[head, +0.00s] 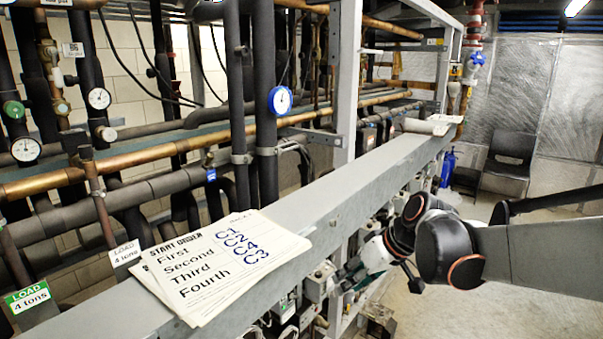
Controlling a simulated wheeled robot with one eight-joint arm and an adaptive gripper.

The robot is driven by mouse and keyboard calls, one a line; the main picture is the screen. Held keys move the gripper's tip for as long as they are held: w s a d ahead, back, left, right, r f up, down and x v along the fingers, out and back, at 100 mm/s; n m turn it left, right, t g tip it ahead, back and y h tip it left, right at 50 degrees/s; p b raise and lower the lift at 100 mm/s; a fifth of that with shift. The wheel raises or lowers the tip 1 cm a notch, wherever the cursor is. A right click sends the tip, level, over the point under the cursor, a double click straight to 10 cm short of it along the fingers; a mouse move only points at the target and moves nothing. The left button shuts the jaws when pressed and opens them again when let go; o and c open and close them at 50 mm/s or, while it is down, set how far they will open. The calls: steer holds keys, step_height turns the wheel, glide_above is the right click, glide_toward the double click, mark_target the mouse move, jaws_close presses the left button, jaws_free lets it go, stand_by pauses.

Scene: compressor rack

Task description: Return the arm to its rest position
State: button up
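My arm (520,255) reaches in from the right edge at mid height. Its grey link, black joints and white wrist (378,253) extend left to the front of the rack, below the grey beam. My gripper (346,275) is at the end of the wrist, close to boxes and fittings on the rack front. It is small and dark there, and its fingers cannot be made out. I cannot tell whether it touches anything or holds anything.
A long grey beam (350,175) crosses the view and bears start-order papers (215,262). Pipes with gauges, including a blue-rimmed gauge (280,100), stand behind it. A black chair (508,160) and blue bottle (448,168) are at the back right. Concrete floor (480,315) is open at lower right.

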steer(key=s+d+m+t+h, duration=0.1)
steer(key=s+d, duration=0.3)
steer(key=s, duration=0.6)
steer(key=s+d+r+m+t+h, duration=0.1)
steer(key=s+d+m+h, duration=0.3)
steer(key=s, duration=0.6)
steer(key=shift+s+d+r+m+t+h, duration=0.3)
steer(key=shift+s+d+t, duration=0.1)
steer(key=shift+t, duration=0.2)
steer(key=shift+f, duration=0.1)
